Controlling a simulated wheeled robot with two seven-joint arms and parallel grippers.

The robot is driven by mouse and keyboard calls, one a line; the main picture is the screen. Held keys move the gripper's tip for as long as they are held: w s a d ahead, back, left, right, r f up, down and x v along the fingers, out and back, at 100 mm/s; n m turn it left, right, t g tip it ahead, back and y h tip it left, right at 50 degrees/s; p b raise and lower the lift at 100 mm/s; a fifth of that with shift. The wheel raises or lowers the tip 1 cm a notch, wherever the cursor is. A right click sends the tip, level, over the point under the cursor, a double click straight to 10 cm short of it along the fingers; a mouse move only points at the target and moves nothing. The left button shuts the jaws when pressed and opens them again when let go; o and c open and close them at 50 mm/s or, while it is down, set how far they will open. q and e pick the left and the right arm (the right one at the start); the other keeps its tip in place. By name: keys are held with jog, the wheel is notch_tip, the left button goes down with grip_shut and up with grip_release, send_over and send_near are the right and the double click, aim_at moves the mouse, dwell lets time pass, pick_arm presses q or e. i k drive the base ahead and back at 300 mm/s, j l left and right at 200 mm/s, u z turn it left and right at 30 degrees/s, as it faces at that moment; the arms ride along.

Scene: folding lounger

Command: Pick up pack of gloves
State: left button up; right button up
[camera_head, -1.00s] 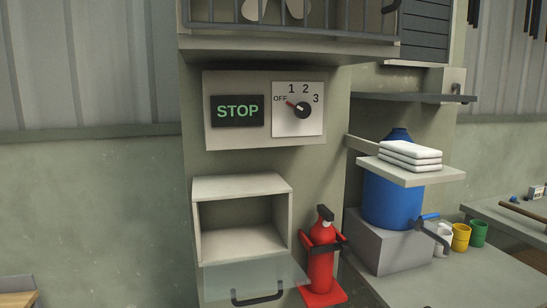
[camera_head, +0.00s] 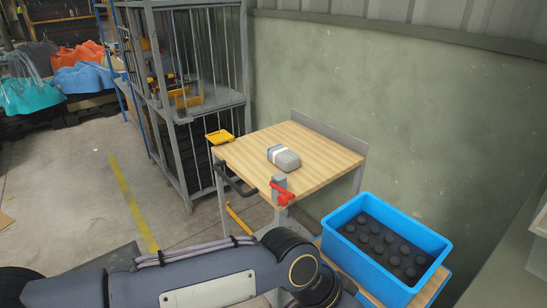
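A small grey pack with a pale band (camera_head: 284,158), which looks like the pack of gloves, lies on the wooden top of a small workbench (camera_head: 325,155). It is near the middle of the bench top, and nothing covers it. My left arm comes in from the lower left and bends near the lower middle, in front of the bench. Its gripper is outside the picture, and my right gripper does not show either. Nothing of mine touches the pack.
A red-handled vise (camera_head: 281,192) sits at the bench's front edge, and a yellow item (camera_head: 220,137) at its left corner. A blue crate (camera_head: 337,249) with dark round pieces stands right of my arm. A barred metal cage (camera_head: 193,132) stands behind left. A green wall closes off the right.

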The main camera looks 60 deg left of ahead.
aim_at(285, 159)
jog(key=u, duration=1.95)
jog(key=i+j+z, duration=0.1)
jog(key=z, duration=0.4)
jog(key=j+z, duration=0.1)
jog(key=z, duration=0.35)
jog(key=i+j+z, duration=0.1)
jog(key=z, duration=0.4)
jog(key=i+j, duration=0.15)
jog(key=j, duration=0.25)
jog(key=i+j, duration=0.2)
jog(key=j, duration=0.2)
jog(key=i+j, duration=0.15)
jog(key=j, duration=0.2)
jog(key=i+l, duration=0.1)
